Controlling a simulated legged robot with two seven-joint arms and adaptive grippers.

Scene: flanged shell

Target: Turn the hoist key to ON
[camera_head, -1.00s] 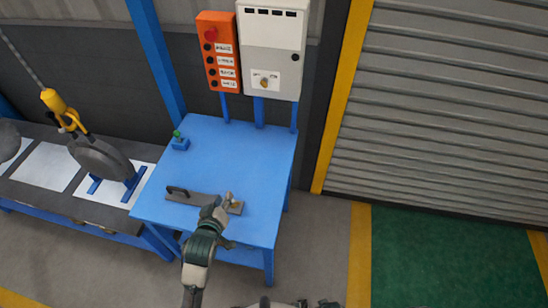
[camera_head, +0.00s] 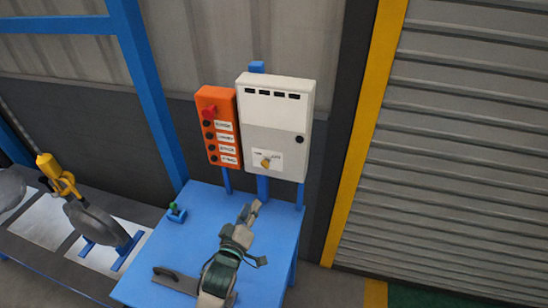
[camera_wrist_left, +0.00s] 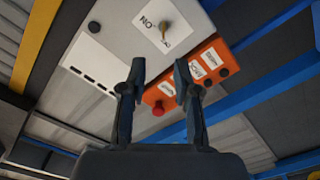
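The hoist key is a small yellow key (camera_head: 265,162) on a white label on the lower front of the light grey control box (camera_head: 275,110). In the left wrist view the key (camera_wrist_left: 165,32) shows near the top, on a label with "ON" upside down. My left gripper (camera_head: 250,209) is over the blue table, below the box and apart from the key. In the left wrist view its two fingers (camera_wrist_left: 160,78) are spread, with nothing between them. My right gripper is not in view.
An orange button panel (camera_head: 218,127) with a red button hangs left of the box. The blue table (camera_head: 205,215) holds a small green-topped item (camera_head: 176,212) and a handled flat tool (camera_head: 172,278), partly behind my arm.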

